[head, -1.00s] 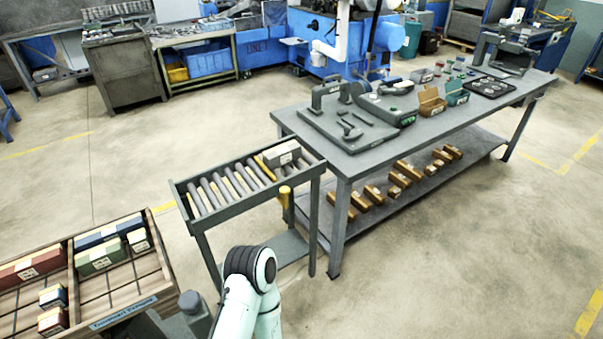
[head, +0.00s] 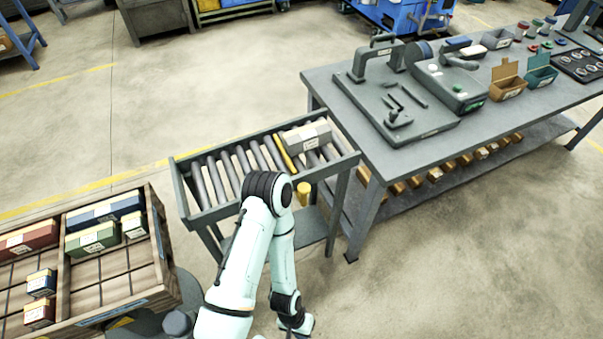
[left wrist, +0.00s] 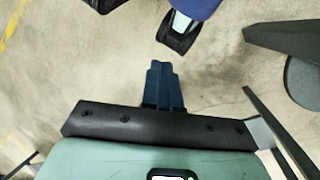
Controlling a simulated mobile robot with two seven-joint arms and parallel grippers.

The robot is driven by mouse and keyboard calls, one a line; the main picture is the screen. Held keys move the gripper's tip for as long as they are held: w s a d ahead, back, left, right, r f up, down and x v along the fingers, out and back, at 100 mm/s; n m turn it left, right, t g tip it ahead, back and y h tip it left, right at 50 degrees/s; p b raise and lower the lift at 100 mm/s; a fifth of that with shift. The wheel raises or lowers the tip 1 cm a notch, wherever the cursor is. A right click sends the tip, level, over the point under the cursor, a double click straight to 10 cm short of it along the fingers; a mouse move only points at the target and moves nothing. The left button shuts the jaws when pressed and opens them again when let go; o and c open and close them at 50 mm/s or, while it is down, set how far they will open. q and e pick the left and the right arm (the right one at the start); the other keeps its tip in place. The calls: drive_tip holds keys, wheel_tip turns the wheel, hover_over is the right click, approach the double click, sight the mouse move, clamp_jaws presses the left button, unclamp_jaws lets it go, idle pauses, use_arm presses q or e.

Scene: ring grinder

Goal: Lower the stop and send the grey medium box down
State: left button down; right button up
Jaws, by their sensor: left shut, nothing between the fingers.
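The grey medium box (head: 306,135) lies on the rollers near the right end of the roller conveyor (head: 190,196). The yellow stop bar (head: 285,153) lies across the rollers just left of the box. A yellow handle (head: 303,188) shows at the conveyor's front side, partly behind my arm. My left gripper (left wrist: 162,78) is in the left wrist view with its dark fingers together and nothing between them, above bare floor. In the head view that arm bends in front of the conveyor and its fingers cannot be made out. My right gripper is not in view.
A wooden tray (head: 160,250) with several coloured boxes stands at the left. A grey workbench (head: 330,92) with tools and bins stands right of the conveyor, with brown boxes on its lower shelf. The floor at the lower right is clear.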

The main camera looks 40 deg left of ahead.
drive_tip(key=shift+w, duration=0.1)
use_arm(q)
drive_tip(key=shift+w, duration=0.1)
drive_tip(key=w+a+r+n+y+p, duration=0.1)
drive_tip(key=w+a+r, duration=0.3)
drive_tip(key=w, duration=0.3)
drive_tip(key=w+a+r+n+t, duration=0.1)
drive_tip(key=w+a+r, duration=0.25)
drive_tip(key=w, duration=0.35)
drive_tip(key=w+a+r+n+y+p, duration=0.1)
drive_tip(key=w+a+r, duration=0.25)
drive_tip(key=w, duration=0.25)
drive_tip(key=w+a+r+n+y, duration=0.1)
drive_tip(key=w+a+r, duration=0.3)
drive_tip(key=r, duration=0.7)
drive_tip(key=w+a+r+n+y+p, duration=0.1)
drive_tip(key=w+a+r+n, duration=0.2)
drive_tip(key=a+r, duration=0.3)
wheel_tip(320, 180, up, 6)
drive_tip(key=shift+w+a+f+n+t+y+p, duration=0.15)
drive_tip(key=shift+w+n+t+y+p, duration=0.2)
drive_tip(key=shift+w, duration=0.4)
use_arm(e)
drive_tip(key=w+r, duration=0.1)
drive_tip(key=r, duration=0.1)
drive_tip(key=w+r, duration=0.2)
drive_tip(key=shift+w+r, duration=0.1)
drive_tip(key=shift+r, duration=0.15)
